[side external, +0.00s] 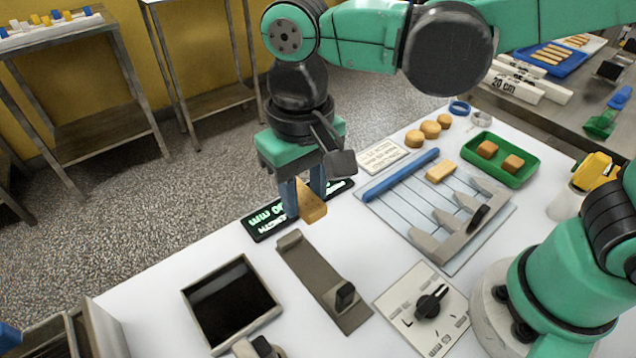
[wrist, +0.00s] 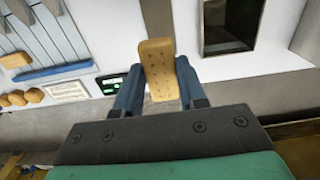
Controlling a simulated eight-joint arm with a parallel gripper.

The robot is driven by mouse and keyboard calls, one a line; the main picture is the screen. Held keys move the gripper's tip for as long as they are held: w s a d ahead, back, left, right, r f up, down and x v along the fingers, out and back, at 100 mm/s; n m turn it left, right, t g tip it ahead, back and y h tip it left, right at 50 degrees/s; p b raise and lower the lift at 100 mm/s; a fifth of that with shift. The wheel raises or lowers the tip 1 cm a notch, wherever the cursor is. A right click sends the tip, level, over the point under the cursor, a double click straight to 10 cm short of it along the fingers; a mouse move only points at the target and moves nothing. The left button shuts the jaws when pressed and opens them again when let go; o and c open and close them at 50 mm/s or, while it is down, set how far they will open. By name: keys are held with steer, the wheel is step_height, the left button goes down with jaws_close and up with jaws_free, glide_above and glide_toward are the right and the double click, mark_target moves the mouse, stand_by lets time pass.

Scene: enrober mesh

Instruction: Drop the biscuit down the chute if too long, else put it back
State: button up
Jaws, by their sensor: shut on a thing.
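My gripper (side external: 307,196) is shut on a golden oblong biscuit (side external: 313,208), held above the white table near the digital display. In the wrist view the biscuit (wrist: 157,66) stands between the two blue fingers, its dotted face showing. The chute may be the dark square opening (side external: 232,305) with a pale frame, front left; it also shows in the wrist view (wrist: 229,22). The black display (side external: 262,228) has green upside-down text, partly hidden by my gripper. A grey channel-like gauge (side external: 318,276) with a black knob lies right of the opening.
A slatted board (side external: 392,200) with a blue bar (side external: 400,175) bears another biscuit (side external: 440,172). Round biscuits (side external: 429,129), a green tray (side external: 520,148) with brown pieces, a dial plate (side external: 425,310) and a white card (side external: 381,155) stand around it.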

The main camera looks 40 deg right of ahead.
step_height(320, 180, up, 7)
steer(key=shift+w+d+r, duration=0.1)
steer(key=shift+d+r, duration=0.15)
steer(key=shift+d, duration=0.05)
steer(key=d, duration=0.8)
glide_above(401, 207)
step_height(401, 207, down, 15)
steer(key=shift+r, duration=0.1)
steer(key=shift+f, duration=2.35)
steer(key=o, duration=0.9)
steer(key=shift+f, duration=0.15)
